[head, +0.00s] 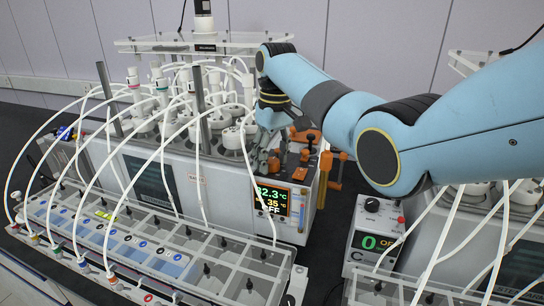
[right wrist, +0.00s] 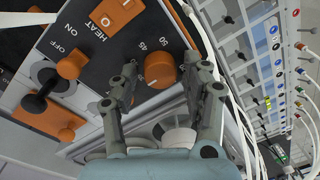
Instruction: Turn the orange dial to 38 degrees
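The orange dial (right wrist: 160,69) is on a dark panel with a printed scale in the right wrist view; the marks 45 and 50 show beside it. My right gripper (right wrist: 161,66) is open, with one finger on each side of the dial and a visible gap at the left finger. The unit's display (head: 272,201) shows a partly covered green reading ending in 2.3 °C, a yellow 35 °C, and OFF. My left gripper is not in view.
An orange HEAT switch (right wrist: 115,12) and a black toggle (right wrist: 42,92) are close to the dial. White tubes (head: 108,125) arch from the reactors to a clear-topped tray (head: 205,250) in front. A second unit with a green 0 display (head: 370,242) stands at right.

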